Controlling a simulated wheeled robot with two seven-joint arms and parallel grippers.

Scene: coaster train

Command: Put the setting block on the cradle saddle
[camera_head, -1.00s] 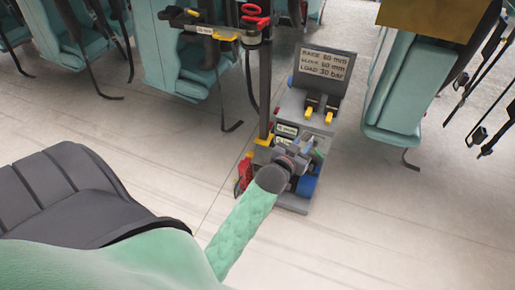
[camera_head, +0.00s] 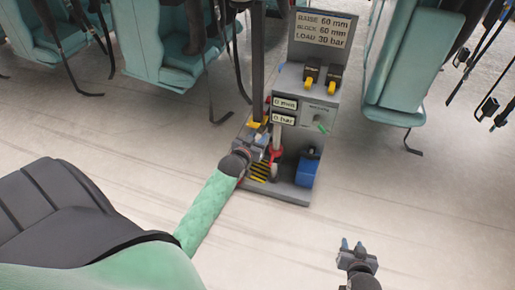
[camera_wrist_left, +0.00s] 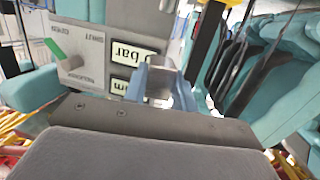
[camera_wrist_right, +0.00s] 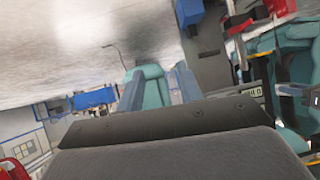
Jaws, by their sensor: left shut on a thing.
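My left gripper (camera_head: 259,137) is at the lower left of the grey console, beside its post. In the left wrist view its blue fingers are shut on a small silver-grey block (camera_wrist_left: 161,80), which looks like the setting block. The block is held in front of the gauge face. In the head view the gripper mostly hides it. A yellow part (camera_head: 257,123) shows at the post just above the gripper; I cannot tell whether it is the cradle saddle. My right gripper (camera_head: 352,245) is open and empty over the floor at the lower right.
The grey console (camera_head: 318,100) carries "0 mm" and "0 bar" displays (camera_head: 284,110), a green-handled lever (camera_head: 321,127) and yellow-tipped switches. Teal seats (camera_head: 410,65) stand behind.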

